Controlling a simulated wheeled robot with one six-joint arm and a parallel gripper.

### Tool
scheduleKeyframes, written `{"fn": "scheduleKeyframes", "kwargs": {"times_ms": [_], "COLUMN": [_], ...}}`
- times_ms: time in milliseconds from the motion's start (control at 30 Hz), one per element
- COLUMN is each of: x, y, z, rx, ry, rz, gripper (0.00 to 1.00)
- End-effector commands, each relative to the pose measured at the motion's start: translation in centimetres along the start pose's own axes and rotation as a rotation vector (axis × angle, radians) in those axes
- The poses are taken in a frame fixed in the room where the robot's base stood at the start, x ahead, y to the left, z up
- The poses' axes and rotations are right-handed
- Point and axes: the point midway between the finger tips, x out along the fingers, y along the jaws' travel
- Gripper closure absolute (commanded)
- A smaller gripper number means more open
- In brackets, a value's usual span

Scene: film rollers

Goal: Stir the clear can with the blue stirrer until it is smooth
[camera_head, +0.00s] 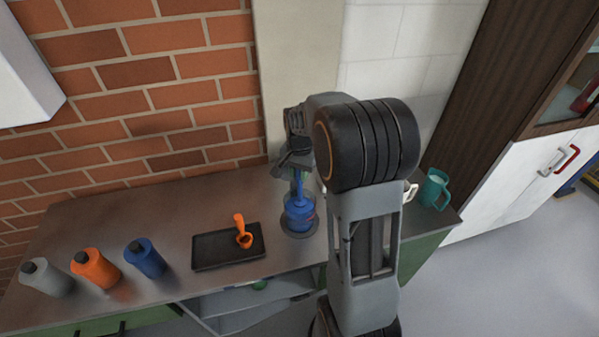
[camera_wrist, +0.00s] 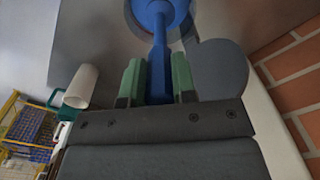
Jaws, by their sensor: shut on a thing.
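The blue stirrer (camera_head: 300,199) stands roughly upright with its lower end in the clear can (camera_head: 299,220). The can holds blue contents and stands on a dark round base on the worktop. My gripper (camera_head: 296,178) is above the can, shut on the stirrer's handle. In the wrist view, the green fingertips of my gripper (camera_wrist: 158,80) hold the blue stirrer (camera_wrist: 158,60) between them, and blue shows at its far end, at the top edge. The stirrer's lower end is hard to tell from the blue contents, and I cannot tell how smooth they are.
A black tray (camera_head: 210,257) with an orange scoop-like tool (camera_head: 242,230) lies left of the can. Grey (camera_head: 48,279), orange (camera_head: 95,268) and blue (camera_head: 146,258) bottles stand farther left. A teal mug (camera_head: 434,189) stands at the right end. A brick wall (camera_head: 150,90) bounds the back.

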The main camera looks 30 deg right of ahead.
Motion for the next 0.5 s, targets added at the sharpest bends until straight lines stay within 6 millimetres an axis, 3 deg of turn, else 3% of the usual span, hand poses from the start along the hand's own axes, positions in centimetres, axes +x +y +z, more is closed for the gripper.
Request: {"fn": "scheduleKeyframes", "kwargs": {"times_ms": [500], "x": [-4.8], "y": [0.0], "z": [0.0], "rx": [0.0], "ry": [0.001], "rz": [-0.001], "gripper": [0.95]}}
